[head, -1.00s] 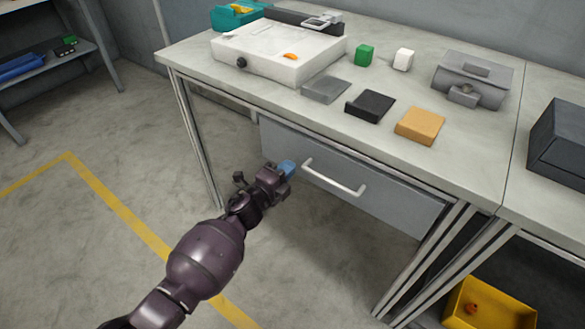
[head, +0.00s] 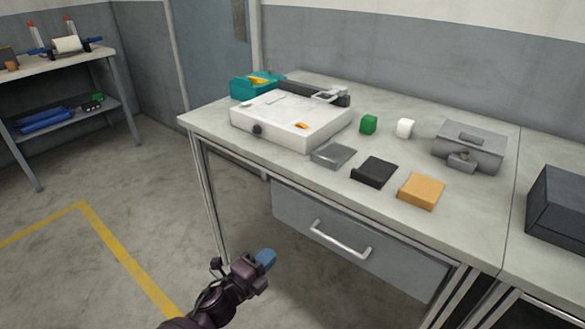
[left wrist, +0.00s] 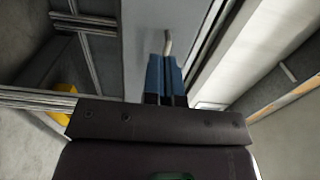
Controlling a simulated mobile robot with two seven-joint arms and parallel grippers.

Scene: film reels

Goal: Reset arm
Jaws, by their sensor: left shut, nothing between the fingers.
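My left gripper (head: 266,258) is low in the head view, in front of the workbench and left of the drawer handle (head: 340,240). Its blue fingers are shut with nothing between them, and they stand apart from the handle. In the left wrist view the blue fingertips (left wrist: 166,75) sit side by side, with the pale handle (left wrist: 168,42) beyond them. The grey drawer (head: 400,268) under the bench top looks closed. My right gripper is in neither view.
The bench top (head: 290,175) holds a white box device (head: 290,122), a teal bin (head: 242,88), a green block (head: 369,124), a white block (head: 404,128), grey and black trays, an orange block (head: 421,190) and a grey device (head: 468,147). A dark box (head: 558,205) stands right. Floor at left is clear.

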